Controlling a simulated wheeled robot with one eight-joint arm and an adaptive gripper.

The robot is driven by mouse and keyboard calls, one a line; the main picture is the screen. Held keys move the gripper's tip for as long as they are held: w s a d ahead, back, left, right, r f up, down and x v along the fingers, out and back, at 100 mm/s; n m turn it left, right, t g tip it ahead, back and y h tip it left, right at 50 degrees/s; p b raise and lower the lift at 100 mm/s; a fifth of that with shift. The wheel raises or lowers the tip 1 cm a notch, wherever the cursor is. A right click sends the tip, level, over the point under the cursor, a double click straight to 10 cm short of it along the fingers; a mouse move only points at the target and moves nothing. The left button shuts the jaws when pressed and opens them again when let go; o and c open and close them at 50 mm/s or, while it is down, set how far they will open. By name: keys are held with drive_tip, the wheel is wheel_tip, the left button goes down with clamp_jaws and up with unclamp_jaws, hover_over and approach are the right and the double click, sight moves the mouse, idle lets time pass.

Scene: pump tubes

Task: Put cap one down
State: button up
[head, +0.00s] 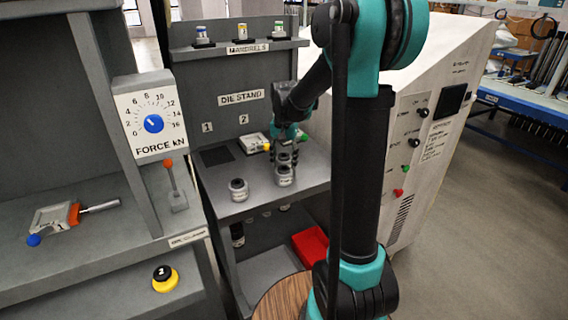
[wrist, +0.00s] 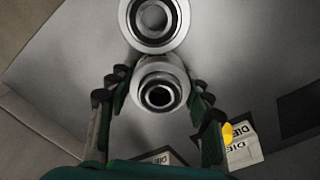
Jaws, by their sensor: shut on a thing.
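My gripper (head: 285,152) reaches down over the grey die stand shelf (head: 260,205). In the wrist view its fingers (wrist: 155,100) stand on both sides of a small round silver part with a dark hole (wrist: 160,88), likely the cap, and are shut on it. A second silver ring-shaped part (wrist: 155,20) lies right beyond it, close to or touching it. In the head view a labelled metal cylinder (head: 284,176) stands just in front of the gripper, and another (head: 238,190) stands to the left. The labels are too small to read. I cannot tell whether the held part touches the shelf.
A pale block with a yellow spot (wrist: 242,148) lies near the gripper; it also shows in the head view (head: 253,143). A dark square (head: 216,156) marks the shelf. A red bin (head: 311,245) sits below. The mandrel shelf (head: 240,50) is above.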

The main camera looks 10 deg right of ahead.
drive_tip(key=shift+f, duration=0.35)
drive_tip(key=shift+f, duration=0.1)
drive_tip(key=o, duration=1.4)
